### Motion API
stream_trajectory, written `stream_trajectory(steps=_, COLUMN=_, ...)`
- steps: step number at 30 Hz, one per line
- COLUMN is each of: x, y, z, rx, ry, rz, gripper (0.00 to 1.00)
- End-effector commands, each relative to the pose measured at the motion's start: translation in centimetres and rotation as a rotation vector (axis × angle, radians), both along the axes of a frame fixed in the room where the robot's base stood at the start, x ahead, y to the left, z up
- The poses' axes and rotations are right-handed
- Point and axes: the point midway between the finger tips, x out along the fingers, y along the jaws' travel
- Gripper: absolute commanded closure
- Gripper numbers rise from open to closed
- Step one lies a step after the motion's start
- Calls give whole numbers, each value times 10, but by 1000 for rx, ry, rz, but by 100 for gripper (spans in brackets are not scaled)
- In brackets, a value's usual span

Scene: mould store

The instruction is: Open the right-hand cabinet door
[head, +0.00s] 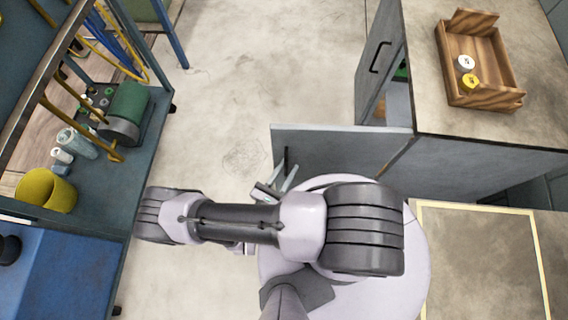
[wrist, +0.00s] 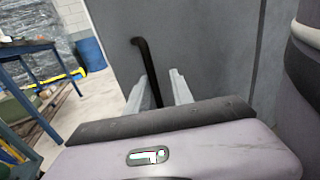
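The grey cabinet (head: 480,150) stands at the right in the head view, its two doors on its left side. The nearer door (head: 340,148), which I take as the right-hand one, stands swung well out from the cabinet. Its dark bar handle (head: 287,158) also shows in the wrist view (wrist: 144,56). My gripper (head: 277,183) is at this handle with its fingers apart. In the wrist view, the handle's lower part runs between the fingers (wrist: 161,76), closer to the left one; contact cannot be told. The farther door (head: 378,62) also stands open.
A wooden tray (head: 455,75) with a white and a yellow item is on the cabinet top. A blue shelf unit (head: 125,190) with a yellow pot (head: 45,190) stands at the left. Bare floor (head: 240,80) lies between. A blue barrel (wrist: 91,54) is farther off.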

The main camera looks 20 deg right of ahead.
Motion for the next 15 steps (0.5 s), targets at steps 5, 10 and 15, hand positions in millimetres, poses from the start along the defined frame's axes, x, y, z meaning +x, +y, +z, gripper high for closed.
stream_trajectory(steps=5, x=1, y=2, z=0, rx=3, ry=-1, rz=3, gripper=67)
stream_trajectory(steps=10, x=2, y=3, z=0, rx=5, ry=-2, rz=5, gripper=67)
stream_trajectory(steps=15, x=0, y=6, z=0, rx=6, ry=-3, rz=7, gripper=67)
